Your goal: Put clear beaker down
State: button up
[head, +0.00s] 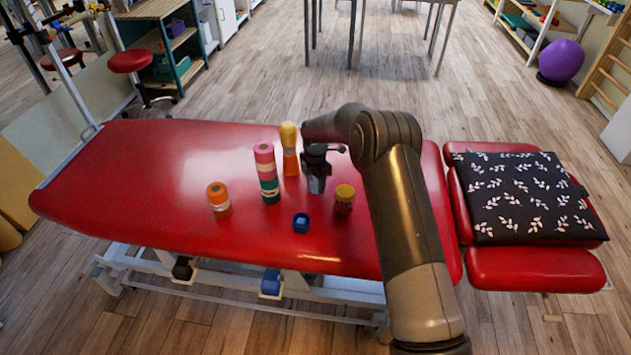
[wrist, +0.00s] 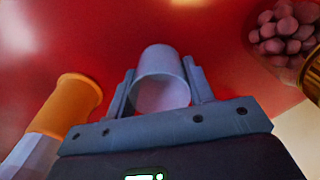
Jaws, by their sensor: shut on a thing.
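My gripper (head: 317,172) points down over the red treatment table (head: 110,180). In the wrist view my gripper (wrist: 160,95) has its two fingers on either side of the clear beaker (wrist: 161,62), a pale grey see-through cylinder, and is shut on it. In the head view the clear beaker (head: 316,186) shows only as a small pale shape under the fingers, mostly hidden by them. It is at or just above the red surface; I cannot tell whether it touches.
Close by stand a yellow-topped bottle (head: 289,150), a pink-and-green stack (head: 267,175), an orange container (head: 219,200), a small blue object (head: 301,222) and a gold-lidded jar (head: 344,197). The table's left part is clear. A patterned black cloth (head: 525,195) lies at right.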

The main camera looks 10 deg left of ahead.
jog(key=o, duration=1)
jog(key=shift+f, duration=0.1)
notch_tip(320, 180, up, 13)
jog(key=s+d+r+m+t, duration=0.1)
jog(key=s+d+r+m, duration=0.6)
jog(key=r, duration=0.4)
jog(key=s+d+r+m+t, duration=0.2)
jog(key=s+d+r+m, duration=0.3)
jog(key=s+d+r, duration=0.45)
jog(key=shift+s+d+r+m+t, duration=0.45)
jog(key=shift+s+d+m, duration=1.65)
jog(key=shift+s, duration=2.25)
jog(key=shift+s+d+r+m+t, duration=0.45)
jog(key=shift+s+d+m, duration=0.8)
jog(key=shift+s+m, duration=2.35)
jog(key=shift+s+d+r+m+t, duration=0.45)
jog(key=shift+s+d+m, duration=1.3)
jog(key=shift+s, duration=3.3)
